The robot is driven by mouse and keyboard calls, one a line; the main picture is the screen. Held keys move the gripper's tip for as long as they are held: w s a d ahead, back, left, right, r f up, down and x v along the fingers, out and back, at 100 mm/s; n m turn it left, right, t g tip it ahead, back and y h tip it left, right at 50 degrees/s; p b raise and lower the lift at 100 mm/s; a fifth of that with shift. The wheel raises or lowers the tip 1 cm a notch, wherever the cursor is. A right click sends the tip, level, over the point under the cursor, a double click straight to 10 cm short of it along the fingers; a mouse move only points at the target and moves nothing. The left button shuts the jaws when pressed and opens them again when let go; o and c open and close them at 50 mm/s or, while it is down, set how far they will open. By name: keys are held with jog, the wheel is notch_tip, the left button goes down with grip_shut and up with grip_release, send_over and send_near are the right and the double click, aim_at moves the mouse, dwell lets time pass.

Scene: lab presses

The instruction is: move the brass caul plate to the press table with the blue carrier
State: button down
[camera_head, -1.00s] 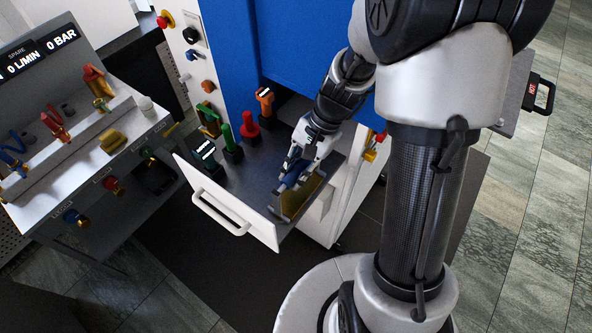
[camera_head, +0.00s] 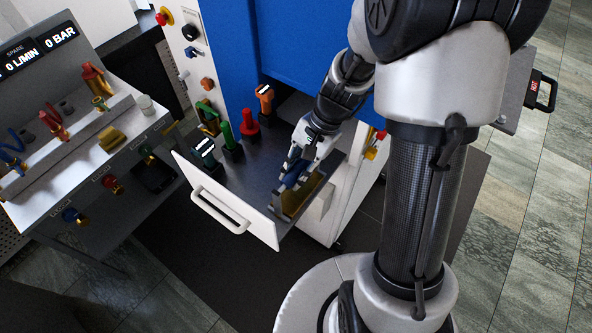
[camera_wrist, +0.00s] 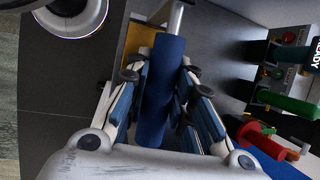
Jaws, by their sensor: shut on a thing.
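My gripper (camera_head: 293,178) is shut on the blue carrier's handle (camera_wrist: 163,85), with its blue-padded fingers on both sides of it. The brass caul plate (camera_head: 310,190) is at the right end of the open drawer-like tray, below the gripper. A strip of brass (camera_wrist: 138,42) also shows beside the blue handle in the wrist view. A grey rod runs from the end of the handle. I cannot tell whether the plate touches the tray floor. The fingers hide part of the carrier.
The dark tray has a white front (camera_head: 225,200) with a bar handle. Green (camera_head: 228,136), red (camera_head: 249,124), orange (camera_head: 264,98) and teal (camera_head: 205,152) handles stand left of my gripper. The blue press body (camera_head: 300,45) rises behind. A bench with valves (camera_head: 85,140) stands at left.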

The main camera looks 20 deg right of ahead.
jog(key=shift+r, duration=0.15)
jog(key=shift+r+p, duration=2.15)
jog(key=shift+r, duration=0.25)
jog(key=shift+f, duration=0.1)
